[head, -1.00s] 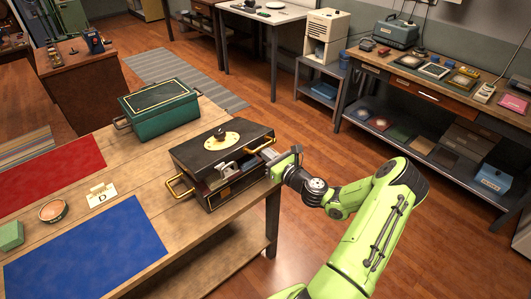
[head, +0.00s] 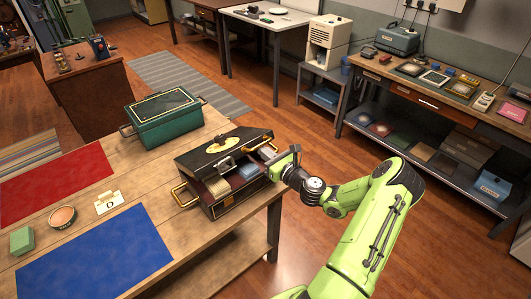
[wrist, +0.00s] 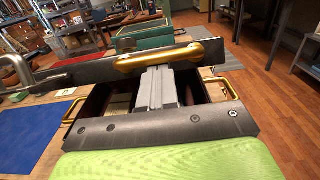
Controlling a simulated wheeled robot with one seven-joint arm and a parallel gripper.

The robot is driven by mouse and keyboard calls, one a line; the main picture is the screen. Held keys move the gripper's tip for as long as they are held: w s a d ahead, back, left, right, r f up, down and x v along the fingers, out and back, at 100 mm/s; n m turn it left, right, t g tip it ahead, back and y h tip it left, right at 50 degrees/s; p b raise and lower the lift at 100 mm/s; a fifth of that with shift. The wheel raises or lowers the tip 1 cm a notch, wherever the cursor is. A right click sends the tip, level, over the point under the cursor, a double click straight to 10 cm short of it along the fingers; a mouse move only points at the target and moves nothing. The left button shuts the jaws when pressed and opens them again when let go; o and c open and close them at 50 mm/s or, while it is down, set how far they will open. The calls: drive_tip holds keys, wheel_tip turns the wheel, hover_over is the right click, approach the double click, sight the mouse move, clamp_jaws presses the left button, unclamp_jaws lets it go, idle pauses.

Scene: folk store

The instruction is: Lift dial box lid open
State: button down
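The black dial box (head: 232,207) stands on the wooden table with its lid (head: 200,159) tilted up, partly open. A gold dial plate (head: 222,146) is on the lid. Packets and blocks show inside the box. My gripper (head: 272,160) is at the box's right side, its fingers reaching in under the raised lid. In the wrist view the grey fingers (wrist: 158,88) lie close together with nothing visible between them. Gold side handles (head: 183,195) show on the box.
A closed green box (head: 165,128) stands behind the dial box. A red mat (head: 60,182), a blue mat (head: 95,253), a card marked D (head: 109,204), a small bowl (head: 62,217) and a green block (head: 22,240) lie left. Open floor (head: 320,160) lies to the right.

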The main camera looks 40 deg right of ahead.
drive_tip(key=shift+w+r+p, duration=0.3)
drive_tip(key=shift+r+p, duration=0.25)
drive_tip(key=shift+p, duration=0.05)
drive_tip(key=shift+w+r+p, duration=0.3)
drive_tip(key=shift+r+p, duration=0.25)
drive_tip(key=shift+r, duration=0.1)
